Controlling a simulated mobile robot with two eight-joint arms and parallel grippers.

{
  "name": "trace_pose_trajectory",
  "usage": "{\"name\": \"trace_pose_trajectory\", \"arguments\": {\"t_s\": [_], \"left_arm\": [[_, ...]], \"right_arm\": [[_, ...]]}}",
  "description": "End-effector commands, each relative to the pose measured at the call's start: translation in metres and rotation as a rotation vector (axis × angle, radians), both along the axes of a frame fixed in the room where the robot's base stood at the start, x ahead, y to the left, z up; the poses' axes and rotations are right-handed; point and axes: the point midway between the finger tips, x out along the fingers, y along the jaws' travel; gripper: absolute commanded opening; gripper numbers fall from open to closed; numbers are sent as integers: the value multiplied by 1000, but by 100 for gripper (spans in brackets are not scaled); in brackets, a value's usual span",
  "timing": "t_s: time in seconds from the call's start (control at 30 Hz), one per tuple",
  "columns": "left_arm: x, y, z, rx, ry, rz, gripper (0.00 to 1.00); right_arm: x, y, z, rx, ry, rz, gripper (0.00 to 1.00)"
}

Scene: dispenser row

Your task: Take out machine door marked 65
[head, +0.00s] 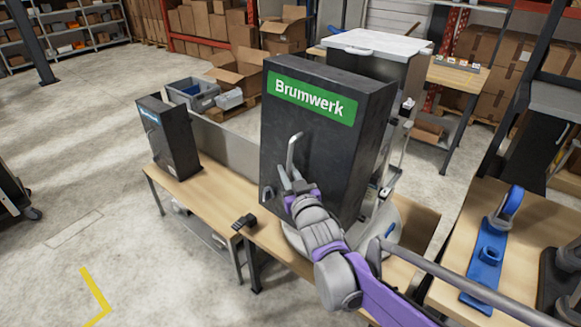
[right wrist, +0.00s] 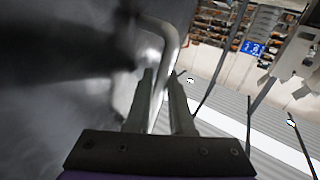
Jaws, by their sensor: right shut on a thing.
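A dark machine door (head: 318,150) with a green "Brumwerk" label (head: 313,97) stands upright over the wooden bench. I cannot read a 65 on it. A bent metal handle (head: 291,152) sticks out of its front, and it also shows in the right wrist view (right wrist: 170,45). My right gripper (head: 292,181) is at the lower part of this handle. In the right wrist view its two fingers (right wrist: 162,82) are shut on the handle bar, one on each side. My left gripper is not in view.
A smaller dark box (head: 170,138) stands on the bench (head: 222,185) to the left. A small black object (head: 244,221) lies near the bench's front edge. A blue fixture (head: 488,255) is on another table (head: 530,245) at right. The floor at left is clear.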

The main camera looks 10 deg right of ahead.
Motion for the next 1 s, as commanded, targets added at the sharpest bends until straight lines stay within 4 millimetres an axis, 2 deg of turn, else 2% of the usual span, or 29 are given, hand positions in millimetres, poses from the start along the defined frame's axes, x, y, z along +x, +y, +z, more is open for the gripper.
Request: {"name": "trace_pose_trajectory", "arguments": {"t_s": [0.2,0.8,1.0], "left_arm": [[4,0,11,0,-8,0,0],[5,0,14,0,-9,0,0],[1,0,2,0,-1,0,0]], "right_arm": [[-4,6,4,-3,-5,3,0],[-20,26,3,-2,-4,1,0],[-23,30,-1,-3,-3,2,0]]}}
